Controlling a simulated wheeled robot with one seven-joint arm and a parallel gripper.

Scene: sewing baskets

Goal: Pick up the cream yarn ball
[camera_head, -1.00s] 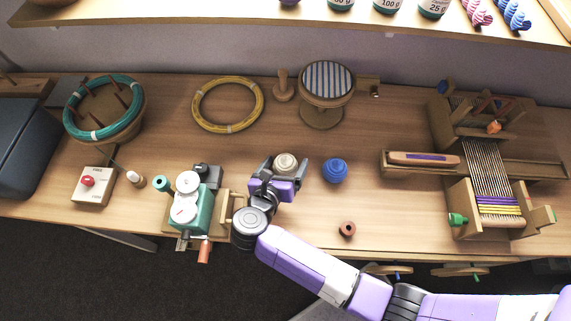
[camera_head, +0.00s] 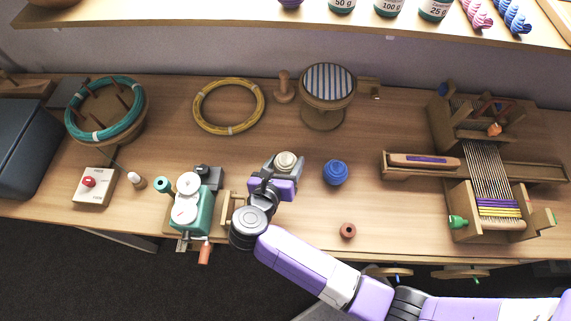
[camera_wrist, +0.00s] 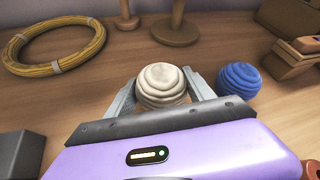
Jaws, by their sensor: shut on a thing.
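The cream yarn ball (camera_head: 286,161) is in the middle of the table, left of a blue ball. In the wrist view the cream yarn ball (camera_wrist: 162,85) sits between my two fingers. My gripper (camera_head: 284,165) is shut on it, with a finger at its left and right sides; the wrist view shows both fingers of my gripper (camera_wrist: 161,92) against it. The ball's lower part is hidden behind the gripper body in the wrist view. I cannot tell whether it is off the table.
The blue yarn ball (camera_head: 335,172) lies close on the right. A green winder (camera_head: 192,207) stands to the left. A striped round stool (camera_head: 327,85), a wooden peg (camera_head: 284,88) and a yellow ring (camera_head: 229,106) are behind. A small brown spool (camera_head: 348,230) is near the front edge.

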